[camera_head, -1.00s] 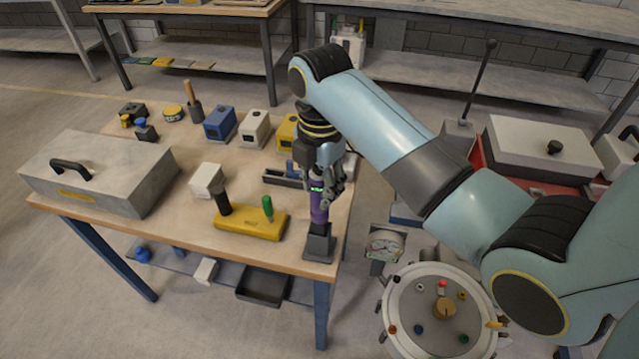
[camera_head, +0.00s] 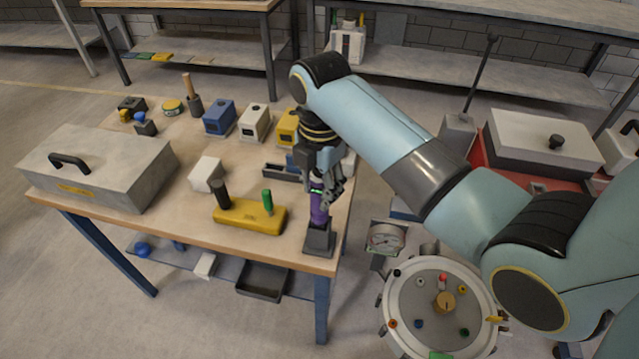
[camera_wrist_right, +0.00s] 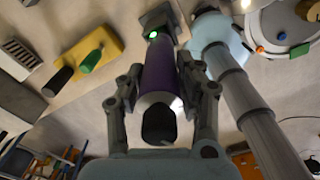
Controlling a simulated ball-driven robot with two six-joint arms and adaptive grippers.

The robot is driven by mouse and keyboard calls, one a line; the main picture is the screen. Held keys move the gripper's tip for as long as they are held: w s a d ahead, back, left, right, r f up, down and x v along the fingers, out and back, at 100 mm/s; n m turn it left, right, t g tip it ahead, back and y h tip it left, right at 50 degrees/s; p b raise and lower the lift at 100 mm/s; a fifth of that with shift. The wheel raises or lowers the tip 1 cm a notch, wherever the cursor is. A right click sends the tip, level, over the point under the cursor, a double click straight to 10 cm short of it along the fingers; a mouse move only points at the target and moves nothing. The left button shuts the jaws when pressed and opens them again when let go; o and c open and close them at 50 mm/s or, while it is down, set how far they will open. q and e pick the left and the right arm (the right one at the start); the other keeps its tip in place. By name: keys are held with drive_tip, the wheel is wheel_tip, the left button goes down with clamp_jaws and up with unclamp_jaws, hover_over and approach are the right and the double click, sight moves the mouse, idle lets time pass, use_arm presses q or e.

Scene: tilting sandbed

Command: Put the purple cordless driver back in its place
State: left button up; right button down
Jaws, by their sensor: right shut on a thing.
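The purple cordless driver (camera_head: 318,208) is upright in my right gripper (camera_head: 326,190), near the table's front right corner. The right gripper is shut on it. Directly below is a dark grey block-shaped holder (camera_head: 319,242) on the table. The driver's lower end meets the top of the holder in the head view; I cannot tell how deep it sits. In the right wrist view, the purple driver (camera_wrist_right: 160,75) lies between the fingers, with a small green light at its far end, in front of the dark holder (camera_wrist_right: 158,18). My left gripper is not in view.
A yellow block (camera_head: 250,217) with a black and a green handle lies left of the holder. A grey toolbox (camera_head: 130,170) stands at the table's left. Blue, white and yellow boxed units (camera_head: 219,120) line the back. A round drum (camera_head: 410,285) with knobs stands right of the table.

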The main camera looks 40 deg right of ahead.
sight(320, 176)
drive_tip(key=shift+f, duration=0.45)
drive_tip(key=shift+c, duration=1.6)
unclamp_jaws()
drive_tip(key=shift+f, duration=0.1)
drive_tip(key=shift+r+p, duration=0.85)
drive_tip(key=shift+r, duration=3.2)
